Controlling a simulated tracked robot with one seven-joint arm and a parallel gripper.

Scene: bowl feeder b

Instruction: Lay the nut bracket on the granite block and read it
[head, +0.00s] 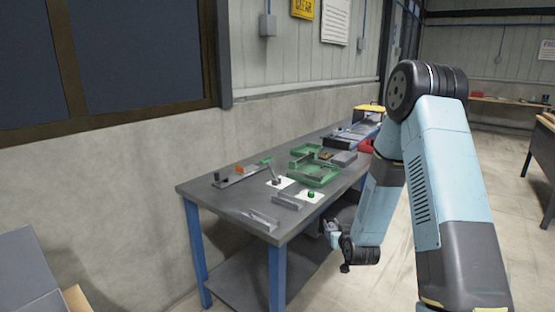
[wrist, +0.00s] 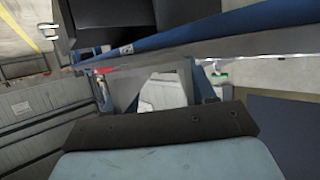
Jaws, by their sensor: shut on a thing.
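My gripper (head: 331,230) is low beside the right long edge of the workbench, below the level of its top. It is shut on a light grey metal piece, which appears to be the nut bracket; the piece is too small in the head view to make out its shape. In the wrist view grey angled shapes (wrist: 125,88) show beyond the dark wrist plate; I cannot tell piece from fingers. A flat dark grey block (head: 344,158), possibly the granite block, lies on the bench right of the green trays. It is apart from my gripper.
The workbench (head: 215,193) has a dark top and blue legs. Green trays (head: 321,182) with grey parts stand mid-bench. Grey angle pieces (head: 287,202) and white cards (head: 280,183) lie nearer. A red object (head: 366,146) is farther back.

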